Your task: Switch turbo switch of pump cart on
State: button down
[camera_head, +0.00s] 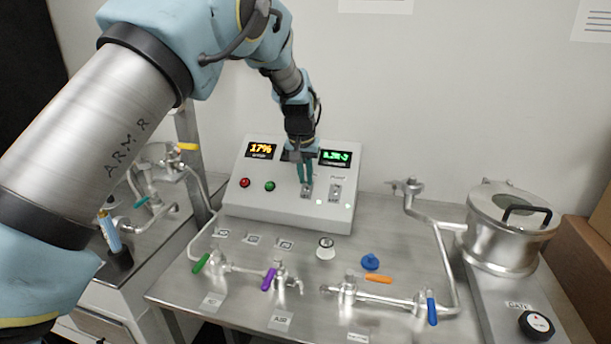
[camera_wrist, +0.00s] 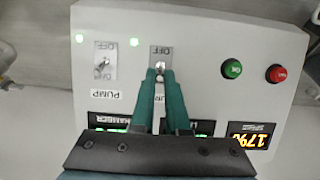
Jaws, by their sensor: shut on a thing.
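The pump cart's control box (camera_head: 235,205) stands on the steel bench in the head view. The turbo switch (camera_wrist: 159,68) is a small metal toggle on its sloped face, beside the PUMP switch (camera_wrist: 103,63). My gripper (camera_head: 305,183) reaches down onto the turbo switch from above. In the wrist view its green fingers (camera_wrist: 160,76) are shut on the toggle's lever, hiding part of its label.
Red (camera_head: 245,183) and green (camera_head: 269,186) buttons sit left of the switches. Displays (camera_head: 261,150) line the box's top. Valves and pipes (camera_head: 348,290) fill the bench front. A lidded steel chamber (camera_head: 508,235) stands at right.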

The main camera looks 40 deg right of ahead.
jog(key=c, duration=0.9)
grip_release()
jog(key=shift+r, duration=0.1)
jog(key=b+v, duration=0.4)
jog(key=v, duration=0.6)
jog(key=shift+r, duration=0.35)
jog(key=shift+s, duration=0.15)
